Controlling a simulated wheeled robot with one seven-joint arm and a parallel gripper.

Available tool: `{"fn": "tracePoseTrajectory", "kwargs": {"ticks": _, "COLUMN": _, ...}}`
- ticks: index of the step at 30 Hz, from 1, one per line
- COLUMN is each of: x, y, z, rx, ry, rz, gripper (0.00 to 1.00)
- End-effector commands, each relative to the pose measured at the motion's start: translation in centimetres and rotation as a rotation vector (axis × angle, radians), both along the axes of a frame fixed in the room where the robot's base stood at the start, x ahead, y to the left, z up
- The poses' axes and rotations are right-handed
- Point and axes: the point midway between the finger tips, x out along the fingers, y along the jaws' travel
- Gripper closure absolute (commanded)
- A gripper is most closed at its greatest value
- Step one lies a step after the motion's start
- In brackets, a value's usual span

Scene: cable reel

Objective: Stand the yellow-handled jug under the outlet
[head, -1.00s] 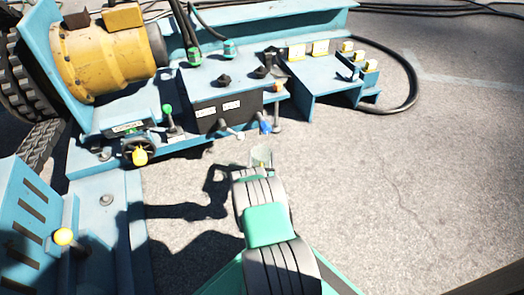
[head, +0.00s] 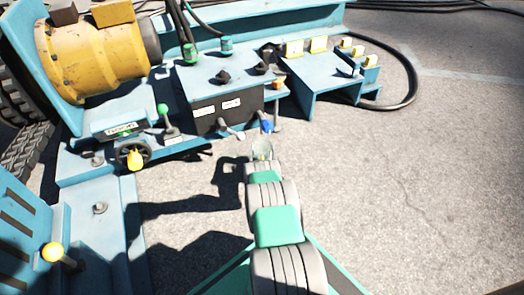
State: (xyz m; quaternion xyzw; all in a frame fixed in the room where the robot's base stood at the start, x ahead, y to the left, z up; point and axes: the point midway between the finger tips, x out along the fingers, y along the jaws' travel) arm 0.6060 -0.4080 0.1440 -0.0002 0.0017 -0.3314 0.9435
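My arm reaches forward from the bottom of the head view, and my gripper (head: 261,160) is at its far end, small and mostly hidden by my own wrist. A pale, see-through vessel (head: 262,148), perhaps the jug, shows just beyond the wrist. I cannot make out a yellow handle on it, or whether the fingers close on it. A small blue fitting (head: 266,126), perhaps the outlet's tap, is on the front of the machine just above and behind the vessel. The outlet's mouth is not clear.
A black control box (head: 225,106) with levers stands left of the blue fitting. A yellow motor (head: 98,58) is at the upper left. Open concrete (head: 400,200) lies to the right.

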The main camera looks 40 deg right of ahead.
Motion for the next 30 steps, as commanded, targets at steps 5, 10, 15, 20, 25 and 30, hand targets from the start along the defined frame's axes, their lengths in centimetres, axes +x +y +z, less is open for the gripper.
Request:
{"fn": "tracePoseTrajectory", "kwargs": {"ticks": 5, "x": 0.0, "y": 0.0, "z": 0.1, "rx": -0.001, "ry": -0.001, "rz": -0.001, "gripper": 0.04}}
{"fn": "tracePoseTrajectory", "kwargs": {"ticks": 10, "x": 0.0, "y": -0.1, "z": 0.1, "rx": -0.001, "ry": -0.001, "rz": -0.001, "gripper": 0.00}}
{"fn": "tracePoseTrajectory", "kwargs": {"ticks": 15, "x": 0.0, "y": -0.1, "z": 0.3, "rx": -0.001, "ry": -0.001, "rz": -0.001, "gripper": 0.00}}
{"fn": "tracePoseTrajectory", "kwargs": {"ticks": 20, "x": -1.5, "y": 1.2, "z": 0.7, "rx": 0.002, "ry": 0.005, "rz": -0.001, "gripper": 0.00}}
{"fn": "tracePoseTrajectory", "kwargs": {"ticks": 25, "x": -4.6, "y": 3.8, "z": 0.9, "rx": 0.001, "ry": 0.006, "rz": 0.002, "gripper": 0.00}}
{"fn": "tracePoseTrajectory", "kwargs": {"ticks": 30, "x": -7.7, "y": 6.3, "z": 0.8, "rx": -0.001, "ry": 0.005, "rz": 0.003, "gripper": 0.00}}
